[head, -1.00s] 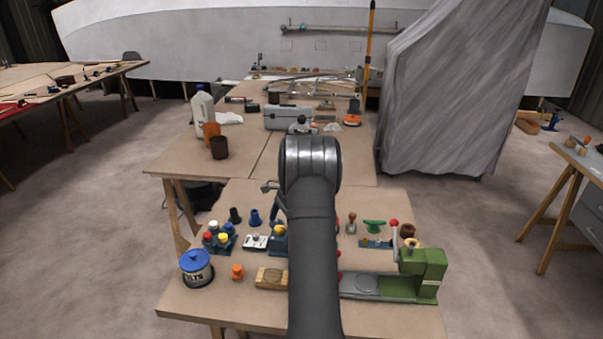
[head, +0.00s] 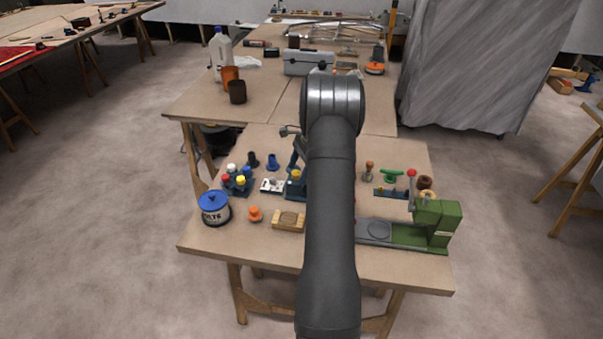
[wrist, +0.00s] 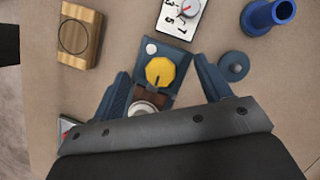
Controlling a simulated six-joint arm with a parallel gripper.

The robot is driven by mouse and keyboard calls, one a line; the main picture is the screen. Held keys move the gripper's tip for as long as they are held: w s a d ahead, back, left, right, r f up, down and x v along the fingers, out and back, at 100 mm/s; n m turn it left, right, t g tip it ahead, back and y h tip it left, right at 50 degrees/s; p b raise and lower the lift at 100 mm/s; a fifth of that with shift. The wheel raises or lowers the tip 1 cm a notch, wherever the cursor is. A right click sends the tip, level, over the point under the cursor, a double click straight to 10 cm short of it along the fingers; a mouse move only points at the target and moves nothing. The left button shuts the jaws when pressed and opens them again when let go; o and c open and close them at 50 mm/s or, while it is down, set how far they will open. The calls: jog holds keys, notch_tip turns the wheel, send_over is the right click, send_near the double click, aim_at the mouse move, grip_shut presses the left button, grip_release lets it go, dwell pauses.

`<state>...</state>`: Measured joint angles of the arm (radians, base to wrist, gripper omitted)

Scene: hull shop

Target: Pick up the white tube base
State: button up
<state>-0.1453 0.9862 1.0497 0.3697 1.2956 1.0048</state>
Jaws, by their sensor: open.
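I cannot tell for sure which piece is the white tube base. A white-topped piece (head: 232,168) stands in the rack of coloured caps at the left of the near table. In the wrist view a white ring-shaped part (wrist: 144,107) beside a brown piece lies close below my gripper, partly covered by its body. My gripper (wrist: 161,68) is open and empty, its two blue jaws on either side of a blue block with a yellow knob (wrist: 160,72). In the head view my arm hides most of the gripper and what is under it.
A dial plate (wrist: 181,16), a blue tube (wrist: 268,16), a round blue knob (wrist: 234,66) and a wooden block (wrist: 80,35) surround the jaws. A lidded tin (head: 215,210), an orange piece (head: 255,214) and a green machine (head: 436,225) stand on the near table.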

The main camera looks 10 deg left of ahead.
jog(key=c, duration=0.3)
jog(key=d+r+m+t+h, duration=0.1)
jog(key=d+r+m+h, duration=0.1)
jog(key=d+r+m, duration=0.4)
jog(key=d+r+m+t+h, duration=0.2)
jog(key=r+m, duration=0.1)
jog(key=r, duration=0.5)
jog(key=shift+m, duration=0.3)
jog(key=f, duration=1.1)
jog(key=shift+s+f, duration=0.15)
jog(key=shift+s, duration=0.1)
jog(key=shift+s+d+f, duration=0.1)
jog(key=shift+d+f, duration=0.05)
jog(key=shift+f, duration=1.25)
jog(key=shift+s+d+f, duration=0.1)
jog(key=shift+f, duration=1.25)
jog(key=c, duration=1.1)
